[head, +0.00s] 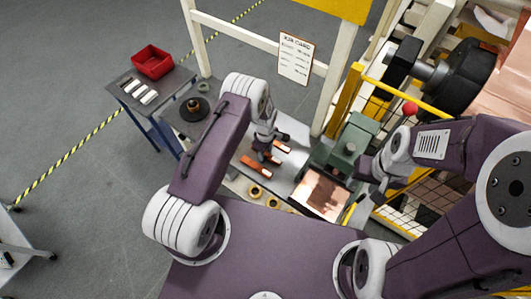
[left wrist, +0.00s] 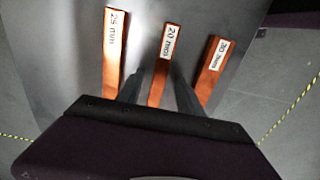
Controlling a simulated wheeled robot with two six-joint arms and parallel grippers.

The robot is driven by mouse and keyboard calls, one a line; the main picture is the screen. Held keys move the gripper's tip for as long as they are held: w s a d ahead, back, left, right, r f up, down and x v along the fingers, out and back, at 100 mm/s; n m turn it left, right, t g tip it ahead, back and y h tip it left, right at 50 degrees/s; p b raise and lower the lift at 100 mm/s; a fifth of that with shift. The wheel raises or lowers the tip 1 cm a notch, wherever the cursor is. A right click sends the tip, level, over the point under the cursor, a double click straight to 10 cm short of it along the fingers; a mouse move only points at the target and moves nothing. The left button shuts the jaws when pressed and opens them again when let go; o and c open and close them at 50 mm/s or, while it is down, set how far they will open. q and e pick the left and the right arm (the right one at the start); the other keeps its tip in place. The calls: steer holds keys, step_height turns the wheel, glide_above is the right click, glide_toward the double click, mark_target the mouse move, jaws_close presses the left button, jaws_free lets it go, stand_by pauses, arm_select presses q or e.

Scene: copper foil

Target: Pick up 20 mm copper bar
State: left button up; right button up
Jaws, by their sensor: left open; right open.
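Three copper bars lie side by side on a grey surface, each with a white label. In the left wrist view the middle one, the 20 mm copper bar (left wrist: 163,62), runs between the two open fingers of my left gripper (left wrist: 158,84); its near end is hidden by the gripper body. The 25 mm bar (left wrist: 115,52) lies left of it and the 30 mm bar (left wrist: 212,68) right of it. In the head view my left gripper (head: 268,147) points down at the bars and partly covers them. My right gripper (head: 368,174) is open and empty beside a green machine.
The green machine (head: 346,150) with a copper sheet (head: 322,193) stands right of the bars. Brass-coloured rings (head: 255,190) lie in front of them. A side table (head: 128,88) with a red bin (head: 153,60) stands to the left. A yellow guard rail (head: 400,90) is at the right.

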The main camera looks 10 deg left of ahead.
arm_select(q)
steer(key=shift+a, duration=0.15)
steer(key=shift+d, duration=0.4)
jaws_close()
steer(key=shift+a, duration=0.2)
steer(key=shift+d, duration=0.1)
stand_by(0.6)
